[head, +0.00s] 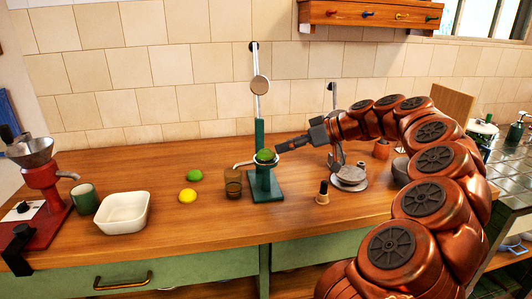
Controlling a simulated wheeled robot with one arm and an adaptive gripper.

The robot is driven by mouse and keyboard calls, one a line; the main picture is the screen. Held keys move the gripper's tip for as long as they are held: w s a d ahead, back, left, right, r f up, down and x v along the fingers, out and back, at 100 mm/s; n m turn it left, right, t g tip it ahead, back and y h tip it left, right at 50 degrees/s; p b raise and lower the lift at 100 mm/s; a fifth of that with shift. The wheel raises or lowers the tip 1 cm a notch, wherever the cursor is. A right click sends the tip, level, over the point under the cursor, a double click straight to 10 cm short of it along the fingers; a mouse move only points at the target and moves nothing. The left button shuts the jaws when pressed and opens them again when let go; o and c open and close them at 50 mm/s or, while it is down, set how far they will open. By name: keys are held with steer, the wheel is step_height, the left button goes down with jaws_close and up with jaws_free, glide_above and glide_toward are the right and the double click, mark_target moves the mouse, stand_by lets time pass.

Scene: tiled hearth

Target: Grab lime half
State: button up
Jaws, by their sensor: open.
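A green lime half (265,156), dome up, sits in the cup of a green-based press (265,188) with its lever raised. A second green rounded piece (195,175), likely another lime half, lies on the wooden counter to the left of the press. My gripper (282,147) is open and reaches in from the right, its tips close beside the lime half in the press cup. I cannot tell whether they touch it.
A yellow lemon half (187,196), a brown glass (233,183) and a small dark-topped bottle (322,192) stand around the press. A white dish (122,213), green mug (85,199) and red grinder (40,190) are left. A metal device (349,178) stands below my arm.

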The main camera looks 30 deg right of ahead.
mark_target(271, 148)
steer(key=shift+r+p+x, duration=0.1)
steer(key=shift+p+x, duration=0.2)
steer(key=shift+x, duration=1)
steer(key=shift+r+p+x, duration=0.15)
steer(key=shift+p+x, duration=0.1)
steer(key=shift+x, duration=1.1)
steer(key=shift+w+d, duration=0.1)
steer(key=shift+w, duration=0.05)
steer(key=c, duration=1.2)
